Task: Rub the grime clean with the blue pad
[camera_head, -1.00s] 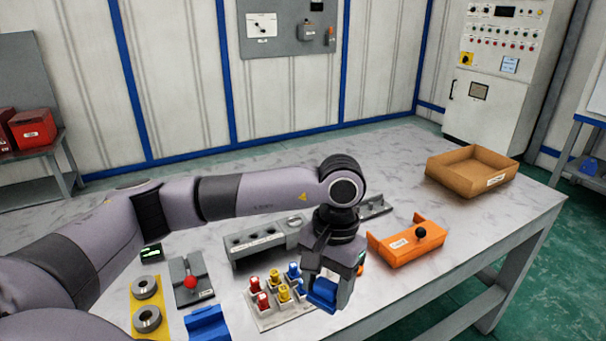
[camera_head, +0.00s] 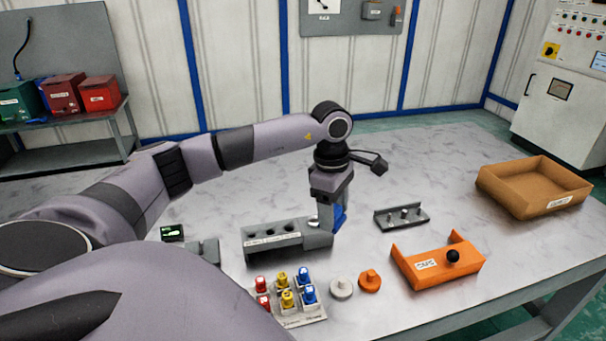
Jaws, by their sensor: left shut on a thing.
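My left gripper (camera_head: 331,205) points down at the right end of the grey block with holes. It is shut on the blue pad (camera_head: 339,217), which shows as a small blue patch below and right of the fingers. The pad's underside is hidden, and I cannot tell whether it touches the table or the block. I cannot make out the grime; the table top (camera_head: 440,165) shows only faint grey mottling. My right gripper is not in view.
The grey holed block (camera_head: 270,243) stands beside the gripper. In front are the coloured switch board (camera_head: 300,318), a pale disc (camera_head: 341,288) and an orange disc (camera_head: 370,281). Rightward are a grey rail (camera_head: 402,220), an orange bracket (camera_head: 437,268) and a brown tray (camera_head: 535,198).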

